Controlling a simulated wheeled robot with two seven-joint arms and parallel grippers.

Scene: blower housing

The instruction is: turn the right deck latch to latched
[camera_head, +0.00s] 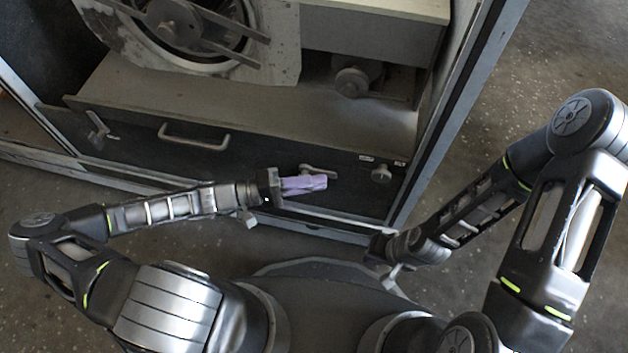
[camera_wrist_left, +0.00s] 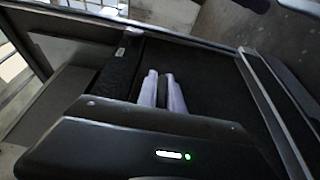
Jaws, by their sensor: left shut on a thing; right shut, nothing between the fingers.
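The right deck latch (camera_head: 318,169) is a small metal lever on the dark front panel of the deck, right of its middle. Its visible arm lies nearly level, tilted slightly down to the right. My left gripper (camera_head: 318,183) has pale purple fingers and overlaps the latch in the head view. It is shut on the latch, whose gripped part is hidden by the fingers. In the left wrist view the fingers (camera_wrist_left: 163,90) point at the dark panel. My right gripper (camera_head: 377,246) is low, in front of the cabinet's right corner, shut and apart from the latch; its fingers are hard to make out.
A left latch (camera_head: 97,131) and a bar handle (camera_head: 194,135) sit on the same panel. A round knob (camera_head: 381,174) is right of the right latch, near small labels. The blower housing (camera_head: 255,70) stands above the deck. The cabinet's right post (camera_head: 440,130) borders the opening.

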